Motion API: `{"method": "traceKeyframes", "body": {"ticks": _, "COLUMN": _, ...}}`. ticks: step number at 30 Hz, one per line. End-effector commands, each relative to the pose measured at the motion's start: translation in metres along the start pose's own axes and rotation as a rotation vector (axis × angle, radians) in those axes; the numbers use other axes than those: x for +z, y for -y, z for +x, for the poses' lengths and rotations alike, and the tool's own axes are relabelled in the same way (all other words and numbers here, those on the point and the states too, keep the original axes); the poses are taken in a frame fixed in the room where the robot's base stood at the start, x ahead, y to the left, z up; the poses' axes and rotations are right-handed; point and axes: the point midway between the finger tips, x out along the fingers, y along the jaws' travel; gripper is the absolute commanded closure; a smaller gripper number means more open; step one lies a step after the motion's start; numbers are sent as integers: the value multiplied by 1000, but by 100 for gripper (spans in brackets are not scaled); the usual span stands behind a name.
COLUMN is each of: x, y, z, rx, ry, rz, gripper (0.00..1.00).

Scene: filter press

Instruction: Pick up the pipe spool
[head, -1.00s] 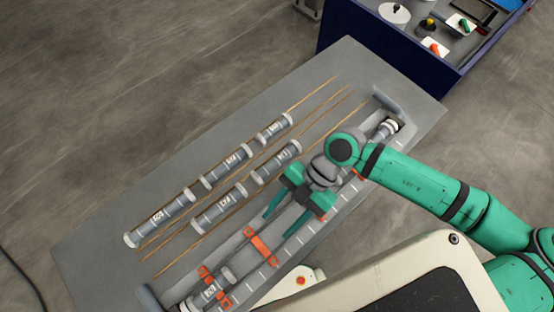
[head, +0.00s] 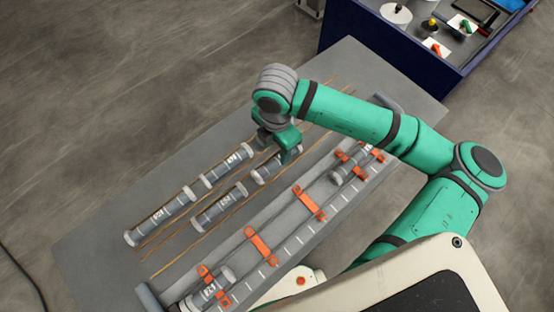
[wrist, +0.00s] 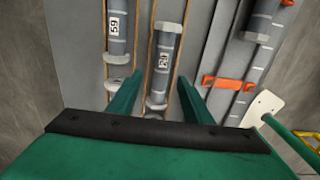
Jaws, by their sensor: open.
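Grey pipe spools with pale end flanges lie in two rows on the grey table. In the head view, my gripper (head: 277,160) is over the upper end of the front row. The front row's upper spool (head: 264,171) is partly hidden beneath it. In the wrist view, my gripper (wrist: 160,77) is open, with one finger on each side of a labelled spool (wrist: 164,45). Contact and height cannot be told. Another front-row spool (head: 219,209) lies lower left. A back-row spool (head: 164,215) lies beside it.
A long fixture (head: 280,222) with orange clamps (head: 260,245) runs along the table's right side. It holds one spool (head: 208,293) at the lower end and another (head: 348,168) at the upper end. A blue bench (head: 370,50) stands at upper right.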

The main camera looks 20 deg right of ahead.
Motion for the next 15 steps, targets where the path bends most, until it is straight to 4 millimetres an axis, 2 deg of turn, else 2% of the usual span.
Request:
{"method": "traceKeyframes", "body": {"ticks": 7, "x": -1, "y": 2, "z": 16, "rx": -1, "ry": -3, "rz": 1, "gripper": 54}}
{"method": "traceKeyframes", "body": {"ticks": 15, "x": -1, "y": 4, "z": 51, "rx": -1, "ry": -3, "rz": 1, "gripper": 54}}
